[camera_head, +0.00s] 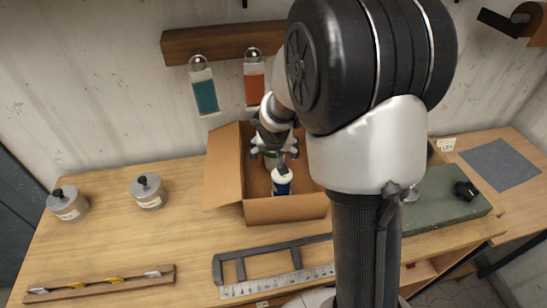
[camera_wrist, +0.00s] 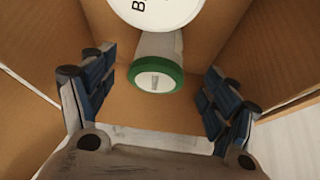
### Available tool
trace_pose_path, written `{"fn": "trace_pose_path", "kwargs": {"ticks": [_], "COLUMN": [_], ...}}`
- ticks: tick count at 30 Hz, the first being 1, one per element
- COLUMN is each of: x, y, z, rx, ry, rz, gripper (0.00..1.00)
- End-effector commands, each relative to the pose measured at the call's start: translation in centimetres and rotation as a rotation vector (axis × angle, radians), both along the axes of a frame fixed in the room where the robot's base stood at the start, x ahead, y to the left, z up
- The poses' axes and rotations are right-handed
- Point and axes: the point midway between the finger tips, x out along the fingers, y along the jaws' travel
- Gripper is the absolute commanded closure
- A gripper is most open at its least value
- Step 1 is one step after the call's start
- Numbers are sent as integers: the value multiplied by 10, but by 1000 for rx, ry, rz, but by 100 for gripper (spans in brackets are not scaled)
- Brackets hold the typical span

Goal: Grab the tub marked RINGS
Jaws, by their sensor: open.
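My gripper (camera_head: 274,152) is inside the open cardboard box (camera_head: 285,210), with its fingers spread. In the wrist view, a pale tub with a green-rimmed lid (camera_wrist: 160,78) lies between and beyond the open fingers (camera_wrist: 158,85); the small lid label is too blurred to read. Closer to the camera, a white lid (camera_wrist: 155,8) is cut off by the top edge, with a letter "B" showing. In the head view, a white-topped container with a blue band (camera_head: 282,183) stands in the box, beside the fingers. No label reading RINGS is legible in either view.
Two grey lidded tins with black knobs (camera_head: 68,203) (camera_head: 149,191) stand on the bench at left. Box walls and flaps surround my gripper closely.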

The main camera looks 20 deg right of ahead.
Motion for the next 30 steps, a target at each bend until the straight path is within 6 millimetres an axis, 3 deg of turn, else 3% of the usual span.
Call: {"fn": "trace_pose_path", "kwargs": {"ticks": [9, 18, 30], "x": [22, 24, 24], "y": [-11, -11, -11], "z": [-38, -40, -40], "rx": [0, 0, 0], "ry": [1, 0, 1], "rz": [0, 0, 0], "gripper": [21, 21, 47]}}
